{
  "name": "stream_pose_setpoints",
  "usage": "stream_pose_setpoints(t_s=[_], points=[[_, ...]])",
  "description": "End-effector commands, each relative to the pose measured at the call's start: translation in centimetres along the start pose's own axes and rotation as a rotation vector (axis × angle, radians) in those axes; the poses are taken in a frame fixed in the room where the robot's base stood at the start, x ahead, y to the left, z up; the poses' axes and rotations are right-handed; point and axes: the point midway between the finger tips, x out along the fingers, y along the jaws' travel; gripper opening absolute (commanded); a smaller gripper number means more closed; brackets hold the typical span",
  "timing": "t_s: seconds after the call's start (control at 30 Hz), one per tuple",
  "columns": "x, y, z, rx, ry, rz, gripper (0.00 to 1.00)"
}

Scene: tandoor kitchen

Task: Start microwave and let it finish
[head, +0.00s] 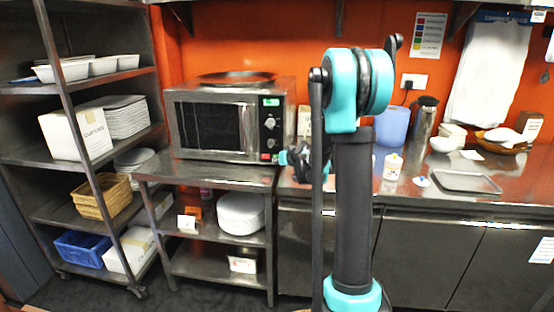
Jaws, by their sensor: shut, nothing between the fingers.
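The microwave (225,122) stands on a steel table, with a dark window in its shut door. Its right-hand panel has a lit green display (270,102), two round knobs (269,123) and a small red spot (265,157) near the bottom. A dark pan (235,78) lies on top of it. My gripper (285,158) is shut and empty, at the lower right corner of the microwave's front. I cannot tell whether its tips touch the panel. My arm hides part of the counter behind it.
A shelf rack (72,120) with plates, boxes and baskets stands at the left. A steel counter (400,190) runs to the right, holding a flask (423,118), a bottle (393,168) and a tray (466,182). Dark floor shows below the table.

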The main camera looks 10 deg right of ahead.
Motion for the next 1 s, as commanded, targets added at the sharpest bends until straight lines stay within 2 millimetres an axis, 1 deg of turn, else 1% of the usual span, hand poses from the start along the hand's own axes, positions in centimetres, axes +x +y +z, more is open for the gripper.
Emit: stream_pose_setpoints(t_s=[0.37,1.0], points=[[0.57,0.44,-0.47,0.0,0.0,0.0,0.0],[0.78,0.58,-0.61,0.0,0.0,0.0,0.0]])
